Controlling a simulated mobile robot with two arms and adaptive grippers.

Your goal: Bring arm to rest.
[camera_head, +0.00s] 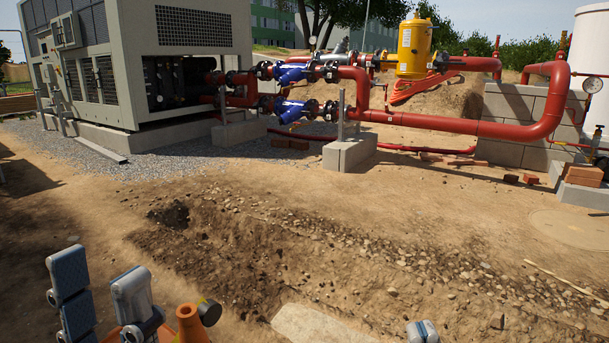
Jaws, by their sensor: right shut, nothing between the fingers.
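My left gripper (100,278) is in the bottom left corner. Its two grey-blue padded fingers stand up and apart, with nothing seen between them. My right gripper (422,331) shows only as small grey-blue fingertips at the bottom edge, right of the middle. The fingertips are together and hold nothing. The rest of both arms is mostly below the picture. Both grippers appear in front of bare dirt, and no contact with anything around them shows.
A rough trench (235,255) crosses the ground ahead. Beyond it stand a grey chiller (140,60), red pipes (440,123) with blue valves (292,109), a yellow tank (413,48) and a concrete block wall (510,118). Bricks (583,175) lie at the right. Open dirt lies between.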

